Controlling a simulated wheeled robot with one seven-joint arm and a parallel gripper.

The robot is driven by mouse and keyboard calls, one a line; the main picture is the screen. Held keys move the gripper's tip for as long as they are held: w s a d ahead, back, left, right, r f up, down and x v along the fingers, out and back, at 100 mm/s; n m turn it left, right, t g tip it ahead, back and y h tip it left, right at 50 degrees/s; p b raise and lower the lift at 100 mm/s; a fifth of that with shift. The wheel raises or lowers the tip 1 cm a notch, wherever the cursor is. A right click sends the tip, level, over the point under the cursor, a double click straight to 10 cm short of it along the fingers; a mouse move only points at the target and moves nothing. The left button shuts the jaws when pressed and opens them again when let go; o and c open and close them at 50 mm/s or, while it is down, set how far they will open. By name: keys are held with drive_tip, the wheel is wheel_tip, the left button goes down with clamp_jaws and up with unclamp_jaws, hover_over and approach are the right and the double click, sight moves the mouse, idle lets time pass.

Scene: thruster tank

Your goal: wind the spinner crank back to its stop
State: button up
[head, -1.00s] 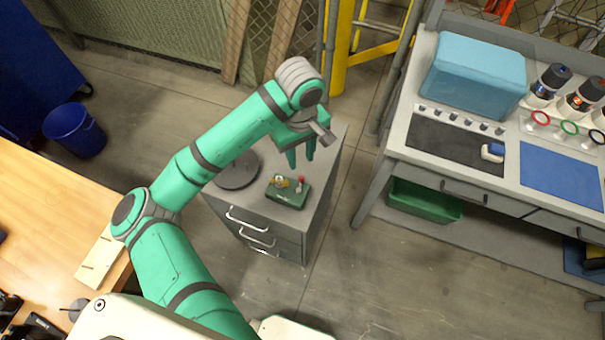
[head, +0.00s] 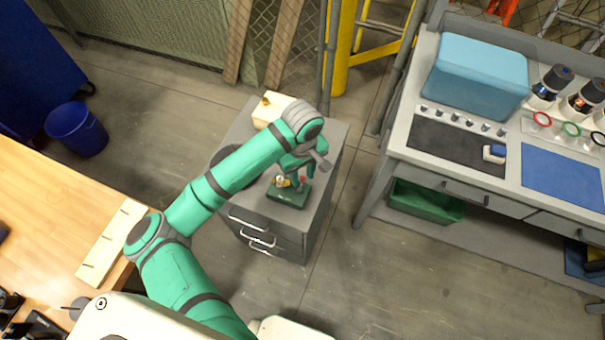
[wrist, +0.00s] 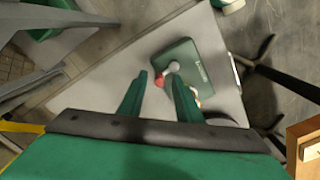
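The spinner is a small dark green box (head: 288,196) on the grey drawer cabinet, with a brass-coloured part on its top left. Its crank has a red knob (head: 302,181), partly hidden by my gripper in the head view. In the wrist view the green box (wrist: 196,62) lies just beyond my fingers, with a pale round hub and the red knob (wrist: 159,82) at the end of a short arm. My gripper (wrist: 160,74) is open. The red knob appears between the two fingers; I cannot tell whether either finger touches it.
The grey cabinet (head: 325,190) has a dark round disc (head: 224,156) on its left and a cream block (head: 272,110) at the back. A workbench (head: 395,150) stands to the right and a wooden table (head: 50,200) to the left. The floor in front is clear.

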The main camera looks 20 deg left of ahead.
clamp_jaws()
